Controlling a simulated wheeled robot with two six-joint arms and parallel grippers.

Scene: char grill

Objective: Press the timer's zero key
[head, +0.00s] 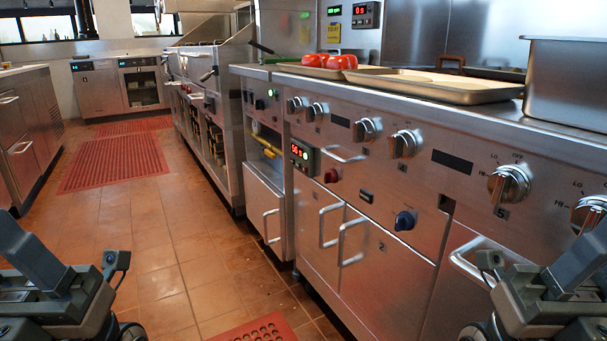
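A small dark panel with red lit digits (302,156) is set in the steel front of the grill, left of the middle. Another dark unit with red digits (366,15) is on the back wall at the top, beside a small green display (334,10). I cannot tell which is the timer, and single keys are too small to read. My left gripper (85,285) is at the lower left, over the floor, far from both. My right gripper (520,285) is at the lower right, in front of the grill's doors. I cannot tell whether either is open.
The grill front has several protruding knobs (405,144), a blue knob (405,221), a red button (331,175) and bar handles (352,242). Trays (440,90) and red tomatoes (341,62) are on top.

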